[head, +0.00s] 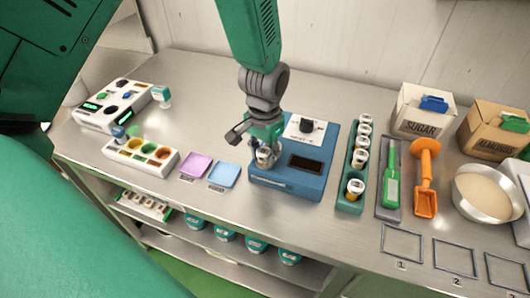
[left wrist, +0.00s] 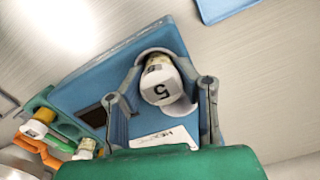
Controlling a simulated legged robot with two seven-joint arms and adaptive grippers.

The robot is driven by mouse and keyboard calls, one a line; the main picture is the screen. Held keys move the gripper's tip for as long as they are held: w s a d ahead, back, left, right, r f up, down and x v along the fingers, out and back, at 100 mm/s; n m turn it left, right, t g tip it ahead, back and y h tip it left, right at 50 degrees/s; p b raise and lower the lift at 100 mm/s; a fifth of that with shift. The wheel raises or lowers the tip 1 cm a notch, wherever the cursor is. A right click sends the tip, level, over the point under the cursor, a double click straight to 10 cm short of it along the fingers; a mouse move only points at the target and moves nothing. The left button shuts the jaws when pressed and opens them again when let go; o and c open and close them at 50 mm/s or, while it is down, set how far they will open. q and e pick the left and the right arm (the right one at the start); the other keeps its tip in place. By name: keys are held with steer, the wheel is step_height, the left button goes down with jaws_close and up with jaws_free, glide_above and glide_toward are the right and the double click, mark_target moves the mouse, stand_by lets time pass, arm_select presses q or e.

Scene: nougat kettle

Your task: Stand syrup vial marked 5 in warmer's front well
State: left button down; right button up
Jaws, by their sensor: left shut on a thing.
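The blue warmer (head: 284,183) stands mid-bench, with a knob and a dark display on top. My left gripper (head: 266,150) reaches down over its front left part. It is shut on the syrup vial marked 5 (head: 265,158), a pale vial whose cap shows a black 5 in the left wrist view (left wrist: 160,88). There the vial lies between the two grey fingers (left wrist: 160,92), inside the outline of a round well (left wrist: 146,54) near the edge of the warmer (left wrist: 97,70). The fingers hide part of the well, and I cannot tell how deep the vial sits. My right gripper is not in view.
Right of the warmer, a green rack (head: 350,201) holds several vials. Beyond it are a green-handled tool (head: 392,187), an orange scoop (head: 426,170) and a bowl (head: 484,194). A purple tray (head: 195,168) and a blue tray (head: 223,175) lie left of the warmer.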

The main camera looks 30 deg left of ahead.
mark_target(264, 151)
arm_select(q)
steer(key=c, duration=1.5)
jaws_free()
step_height(264, 151, up, 6)
steer(key=p, duration=0.5)
steer(key=shift+p, duration=0.35)
steer(key=shift+r+p, duration=0.65)
steer(key=shift+r, duration=1.85)
